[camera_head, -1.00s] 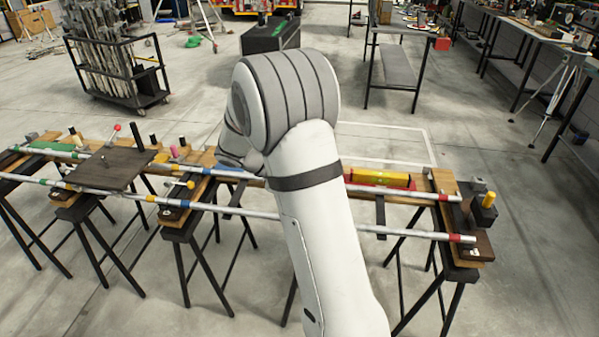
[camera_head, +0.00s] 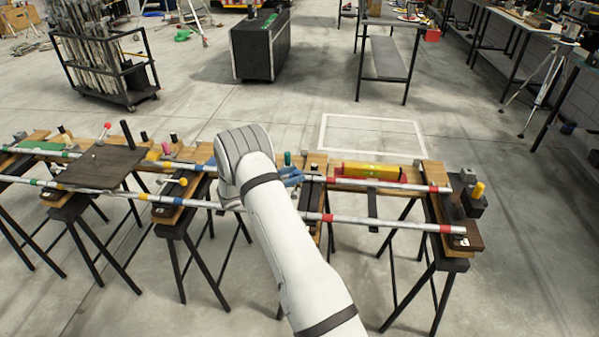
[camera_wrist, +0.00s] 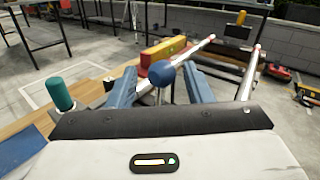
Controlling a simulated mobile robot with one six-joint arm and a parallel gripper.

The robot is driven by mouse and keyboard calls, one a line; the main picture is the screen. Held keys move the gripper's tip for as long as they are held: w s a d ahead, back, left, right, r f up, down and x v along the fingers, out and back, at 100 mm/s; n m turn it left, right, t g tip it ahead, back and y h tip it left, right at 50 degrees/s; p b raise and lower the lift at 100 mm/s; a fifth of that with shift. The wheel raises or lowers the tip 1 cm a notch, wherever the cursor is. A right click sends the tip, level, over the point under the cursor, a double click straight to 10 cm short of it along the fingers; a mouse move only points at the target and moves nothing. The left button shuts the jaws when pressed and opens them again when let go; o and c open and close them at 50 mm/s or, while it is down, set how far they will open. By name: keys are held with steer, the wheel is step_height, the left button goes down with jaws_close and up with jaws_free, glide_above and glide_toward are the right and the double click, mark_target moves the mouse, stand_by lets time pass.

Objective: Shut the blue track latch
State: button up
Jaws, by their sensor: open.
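A blue ball knob (camera_wrist: 162,73) on a short metal stem, apparently the handle of the blue track latch, stands upright in the wrist view. My gripper (camera_wrist: 158,84) is open, with one blue finger on each side of the knob. I cannot tell whether either finger touches it. In the head view my gripper (camera_head: 291,176) is low over the middle of the track, and its blue fingers show just right of my arm. The knob cannot be made out there, and the latch's base is hidden in the wrist view.
Two silver rails (camera_head: 385,223) with coloured bands run along wooden boards on black trestles. A teal peg (camera_wrist: 60,94) stands left of my gripper. A yellow level (camera_head: 371,171) lies beyond it, on red. A dark plate (camera_head: 101,167) covers the left part of the rails.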

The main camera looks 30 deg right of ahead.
steer(key=shift+d, duration=1.85)
jaws_close()
steer(key=shift+a, duration=0.35)
steer(key=shift+r, duration=0.1)
